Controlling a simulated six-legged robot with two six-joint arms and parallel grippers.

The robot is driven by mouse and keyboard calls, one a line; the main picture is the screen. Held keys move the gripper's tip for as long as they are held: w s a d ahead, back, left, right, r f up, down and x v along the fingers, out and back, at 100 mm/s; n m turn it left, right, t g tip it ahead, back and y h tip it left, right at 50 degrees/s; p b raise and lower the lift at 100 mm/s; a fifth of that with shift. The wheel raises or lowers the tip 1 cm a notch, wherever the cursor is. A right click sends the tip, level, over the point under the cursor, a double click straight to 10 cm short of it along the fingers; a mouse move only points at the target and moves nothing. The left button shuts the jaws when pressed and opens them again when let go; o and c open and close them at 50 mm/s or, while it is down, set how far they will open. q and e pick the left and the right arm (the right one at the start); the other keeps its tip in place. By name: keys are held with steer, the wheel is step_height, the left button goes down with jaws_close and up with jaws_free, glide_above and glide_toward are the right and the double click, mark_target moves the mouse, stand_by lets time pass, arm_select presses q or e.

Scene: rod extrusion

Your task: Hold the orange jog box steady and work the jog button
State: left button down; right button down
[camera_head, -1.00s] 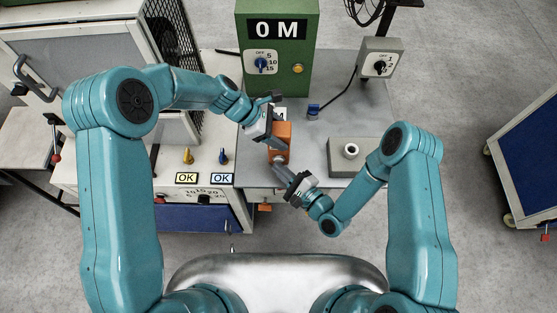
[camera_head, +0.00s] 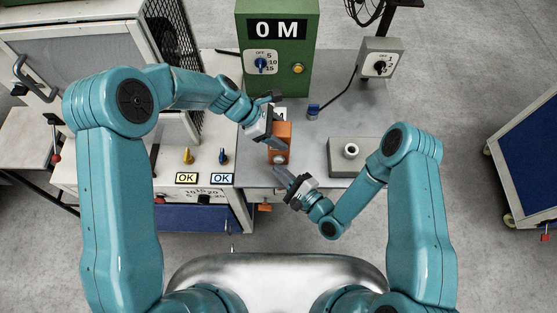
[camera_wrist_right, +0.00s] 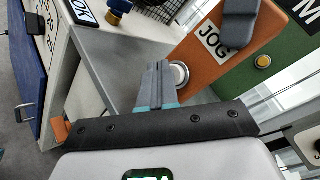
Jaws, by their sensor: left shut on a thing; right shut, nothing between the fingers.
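The orange jog box (camera_head: 283,130) stands on the grey table. Its JOG label and pale round button show in the right wrist view, where I see the box (camera_wrist_right: 200,78) and the jog button (camera_wrist_right: 180,74). My left gripper (camera_head: 276,141) is shut on the jog box from the upper left; one dark finger covers part of its face in the wrist view. My right gripper (camera_head: 279,172) is shut and empty, just below the box in the head view. In the wrist view its fingertips (camera_wrist_right: 157,70) are beside the button, seemingly with a small gap.
A green cabinet (camera_head: 277,84) reading "0 M" stands behind the box. A grey block with a ring (camera_head: 350,152) is to the right. A grey switch box (camera_head: 380,58) stands back right. A panel with OK labels (camera_head: 187,178) is at left.

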arm_select(q)
steer(key=shift+s, duration=0.1)
arm_select(e)
steer(key=shift+s, duration=0.45)
steer(key=shift+s+a, duration=0.1)
steer(key=shift+s, duration=2.4)
stand_by(0.4)
arm_select(q)
jaws_free()
steer(key=shift+r, duration=3.5)
